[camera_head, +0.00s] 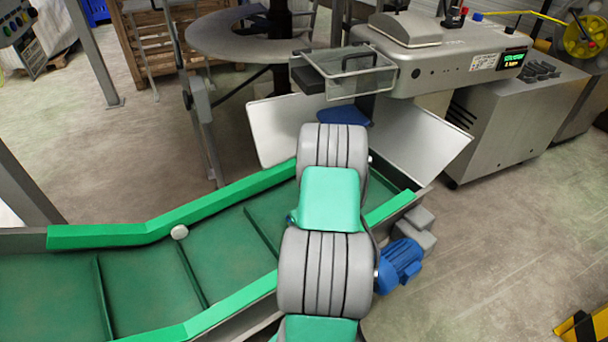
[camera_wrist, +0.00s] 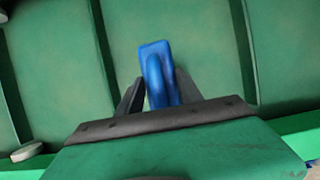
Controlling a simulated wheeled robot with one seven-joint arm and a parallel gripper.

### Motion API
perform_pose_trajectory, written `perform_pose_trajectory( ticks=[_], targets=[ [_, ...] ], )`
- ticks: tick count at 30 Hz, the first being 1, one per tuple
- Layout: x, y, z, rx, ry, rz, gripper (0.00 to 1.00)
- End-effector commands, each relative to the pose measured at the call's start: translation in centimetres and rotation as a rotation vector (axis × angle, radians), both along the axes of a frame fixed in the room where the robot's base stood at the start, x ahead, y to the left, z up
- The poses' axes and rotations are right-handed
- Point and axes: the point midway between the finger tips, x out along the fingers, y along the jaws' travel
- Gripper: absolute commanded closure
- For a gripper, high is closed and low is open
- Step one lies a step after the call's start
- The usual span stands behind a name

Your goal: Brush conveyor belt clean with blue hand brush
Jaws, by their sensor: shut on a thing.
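The green conveyor belt (camera_head: 50,290) runs from the lower left toward the middle in the head view, with raised cross slats and bright green side rails. It also fills the background of the wrist view (camera_wrist: 50,65). My gripper (camera_wrist: 160,80) has its dark fingers closed on the blue hand brush (camera_wrist: 154,49). The brush's blue handle shows between and beyond the fingers, over the belt; its bristles are hidden, and I cannot tell whether they touch the belt. In the head view my arm hides the gripper and the held brush. The belt looks darker in patches.
A pale round knob (camera_head: 179,232) sits at the far rail (camera_head: 120,234). Metal chute plates (camera_head: 283,128) and a blue piece (camera_head: 343,115) stand beyond my arm. A blue motor (camera_head: 399,264) is right of the belt. The left part of the belt is clear.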

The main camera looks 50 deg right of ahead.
Motion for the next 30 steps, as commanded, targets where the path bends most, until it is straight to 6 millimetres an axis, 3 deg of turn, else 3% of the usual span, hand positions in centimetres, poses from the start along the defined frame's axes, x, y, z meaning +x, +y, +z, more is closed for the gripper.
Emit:
perform_pose_trajectory(
  ticks=[15, 30],
  targets=[
    [0.3, 0.7, 4.6, 0.005, 0.004, 0.011, 1.0],
    [0.3, 0.7, 5.2, 0.004, 0.003, 0.013, 1.0]
  ],
)
